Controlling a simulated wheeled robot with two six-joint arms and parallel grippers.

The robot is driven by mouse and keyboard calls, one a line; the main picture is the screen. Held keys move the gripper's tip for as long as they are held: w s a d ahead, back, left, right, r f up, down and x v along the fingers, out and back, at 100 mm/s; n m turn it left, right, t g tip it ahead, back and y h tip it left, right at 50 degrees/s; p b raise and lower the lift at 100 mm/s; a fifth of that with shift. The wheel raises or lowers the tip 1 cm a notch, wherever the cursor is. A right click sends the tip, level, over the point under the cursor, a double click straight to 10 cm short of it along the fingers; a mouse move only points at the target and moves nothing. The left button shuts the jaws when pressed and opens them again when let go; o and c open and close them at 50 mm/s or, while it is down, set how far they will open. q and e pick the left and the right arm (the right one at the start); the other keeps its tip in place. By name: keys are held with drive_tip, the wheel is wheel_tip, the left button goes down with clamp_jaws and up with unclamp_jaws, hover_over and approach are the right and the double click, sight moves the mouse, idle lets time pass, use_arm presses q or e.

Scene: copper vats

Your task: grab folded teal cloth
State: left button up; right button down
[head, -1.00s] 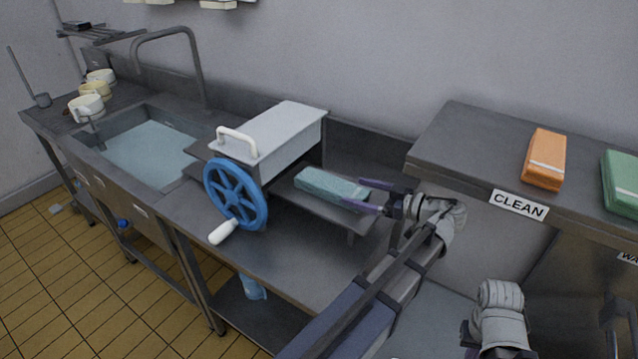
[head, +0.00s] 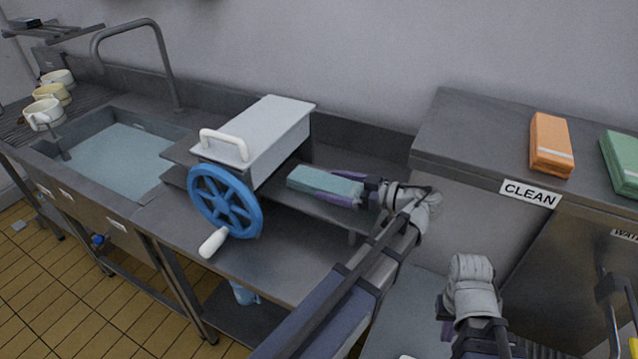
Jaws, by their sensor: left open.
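The folded teal cloth (head: 318,182) lies on a small metal shelf (head: 283,199) at the outlet side of the wringer. My left gripper (head: 338,187) is open, with its purple fingers along the cloth's far and near sides at its right end. The cloth is between the fingers, and I cannot tell whether they touch it. My right arm (head: 470,295) shows at the bottom right, but its fingertips are not clearly visible.
The wringer (head: 262,138) has a blue wheel (head: 226,203) with a white crank handle. A water-filled sink (head: 110,158) is left, with several mugs beyond it. The raised counter at right, marked CLEAN (head: 530,193), holds orange (head: 551,146) and green (head: 622,160) folded cloths.

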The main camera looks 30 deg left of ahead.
use_arm(q)
drive_tip(key=shift+d, duration=0.15)
drive_tip(key=shift+c, duration=0.6)
drive_tip(key=c, duration=1.3)
drive_tip(key=shift+r, duration=0.15)
